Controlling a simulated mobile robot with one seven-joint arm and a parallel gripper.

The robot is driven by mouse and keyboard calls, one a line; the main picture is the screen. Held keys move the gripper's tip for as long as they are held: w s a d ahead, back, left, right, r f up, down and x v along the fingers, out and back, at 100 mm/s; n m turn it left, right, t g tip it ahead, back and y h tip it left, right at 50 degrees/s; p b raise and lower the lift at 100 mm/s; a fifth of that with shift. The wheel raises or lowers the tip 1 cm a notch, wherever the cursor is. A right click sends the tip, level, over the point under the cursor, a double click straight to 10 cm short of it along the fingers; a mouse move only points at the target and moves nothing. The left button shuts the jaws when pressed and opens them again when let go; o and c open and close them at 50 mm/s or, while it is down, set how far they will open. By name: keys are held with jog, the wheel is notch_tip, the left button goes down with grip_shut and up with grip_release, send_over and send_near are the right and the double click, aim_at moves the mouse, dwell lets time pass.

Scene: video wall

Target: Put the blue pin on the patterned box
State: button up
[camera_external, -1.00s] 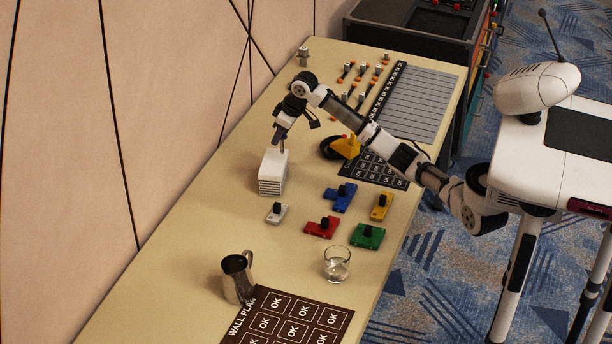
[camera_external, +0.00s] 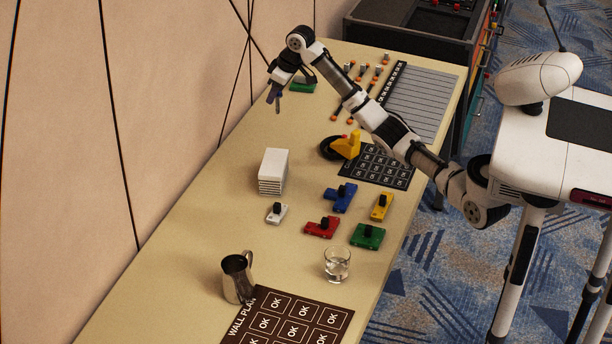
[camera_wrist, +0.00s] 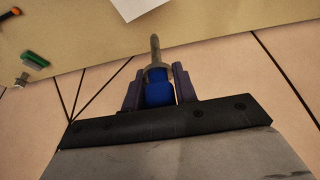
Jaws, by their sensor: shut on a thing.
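My gripper (camera_external: 275,96) is raised in the air, up and back from the white block in the external view. In the wrist view my gripper (camera_wrist: 159,73) is shut on the blue pin (camera_wrist: 158,93), with its grey metal tip pointing away from the jaws. The pin is too small to make out in the external view. A white block with striped sides (camera_external: 272,172) stands on the table, with a plain white top. I cannot tell for sure that it is the patterned box. A white corner (camera_wrist: 135,7) shows at the wrist view's top edge.
Coloured blocks with black knobs, such as the blue one (camera_external: 340,197), stand right of the white block. A metal jug (camera_external: 238,278) and a glass (camera_external: 337,264) stand nearer. A green piece (camera_external: 303,87) lies near the arm. Bare table surrounds the white block's left side.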

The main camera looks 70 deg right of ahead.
notch_tip(320, 180, down, 20)
jog(key=p, duration=0.3)
jog(key=shift+a, duration=0.15)
jog(key=shift+f, duration=0.15)
jog(key=o, duration=1.1)
jog(key=b+v, duration=0.2)
jog(key=v, duration=1)
jog(key=shift+s, duration=0.1)
